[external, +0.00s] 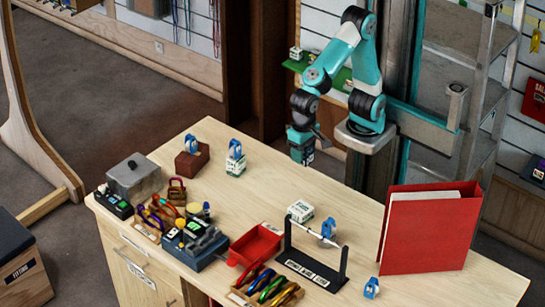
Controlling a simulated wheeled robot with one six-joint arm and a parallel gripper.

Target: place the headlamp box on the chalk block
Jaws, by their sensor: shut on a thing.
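My gripper (301,146) hangs above the back edge of the table, pointing down. It is shut on a small dark box with light marks, which looks like the headlamp box (303,157); the jaws and box blend together. A white block with a green label, which looks like the chalk block (300,211), sits on the table in front of the gripper, with its top bare. It is lower in the picture and apart from the held box. A similar white and green block (236,169) stands to the left with a blue device on top.
A brown block (192,164) with a blue device stands at the back left. A black stand with a bar (318,268), a red tray (256,246) and a tall red binder (430,235) flank the front and right. The back middle of the table is clear.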

